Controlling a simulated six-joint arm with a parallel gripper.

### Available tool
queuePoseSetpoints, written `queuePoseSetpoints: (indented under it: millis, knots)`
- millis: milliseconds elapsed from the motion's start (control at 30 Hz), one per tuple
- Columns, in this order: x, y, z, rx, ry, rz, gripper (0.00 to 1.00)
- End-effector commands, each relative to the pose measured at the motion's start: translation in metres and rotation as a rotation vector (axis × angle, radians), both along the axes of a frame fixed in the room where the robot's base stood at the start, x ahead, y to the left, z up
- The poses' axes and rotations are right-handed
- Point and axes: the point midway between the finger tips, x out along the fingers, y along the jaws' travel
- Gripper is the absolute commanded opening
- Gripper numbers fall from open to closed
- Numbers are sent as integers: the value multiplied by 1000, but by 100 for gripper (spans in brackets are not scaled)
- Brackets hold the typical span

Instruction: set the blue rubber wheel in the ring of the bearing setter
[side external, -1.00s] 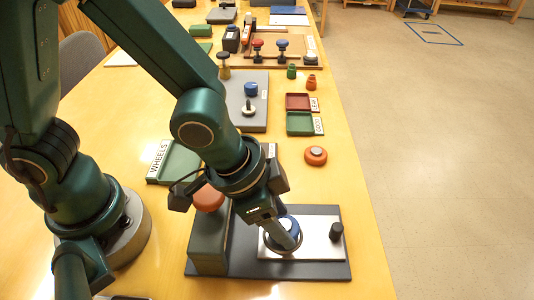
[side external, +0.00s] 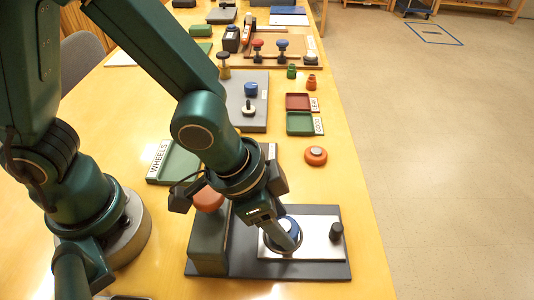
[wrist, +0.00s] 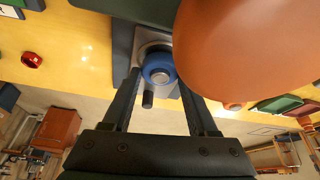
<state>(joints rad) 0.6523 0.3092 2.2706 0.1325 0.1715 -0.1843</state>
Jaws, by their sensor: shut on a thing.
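The blue rubber wheel (side external: 289,226) has a grey hub and is at the silver plate (side external: 315,240) of the bearing setter. My gripper (side external: 285,240) reaches down from the upper left and is shut on the wheel. In the wrist view the wheel (wrist: 158,67) sits between the two finger ends (wrist: 160,76). The bearing setter has a dark base (side external: 335,270), a green-grey column (side external: 208,245) and an orange-red knob (side external: 208,199). The ring is mostly hidden under the wheel and fingers; I cannot tell whether the wheel is fully seated in it.
A black peg (side external: 336,231) stands on the silver plate, right of the wheel. The orange knob (wrist: 235,50) looms close in the wrist view. A green WHEELS tray (side external: 178,164) and an orange wheel (side external: 316,155) lie behind. The table edge is to the right.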

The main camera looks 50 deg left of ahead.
Motion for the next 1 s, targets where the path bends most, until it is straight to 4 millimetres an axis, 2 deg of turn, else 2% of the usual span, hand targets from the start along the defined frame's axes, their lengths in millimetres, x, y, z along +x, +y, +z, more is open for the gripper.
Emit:
queuePoseSetpoints:
  millis: [867, 900, 967, 1000]
  knots:
    - [0, 0, -6, -1, -1, 0, 4]
    - [0, 0, -6, -1, -1, 0, 67]
    - [0, 0, -6, -1, -1, 1, 90]
    - [0, 0, -6, -1, -1, 0, 94]
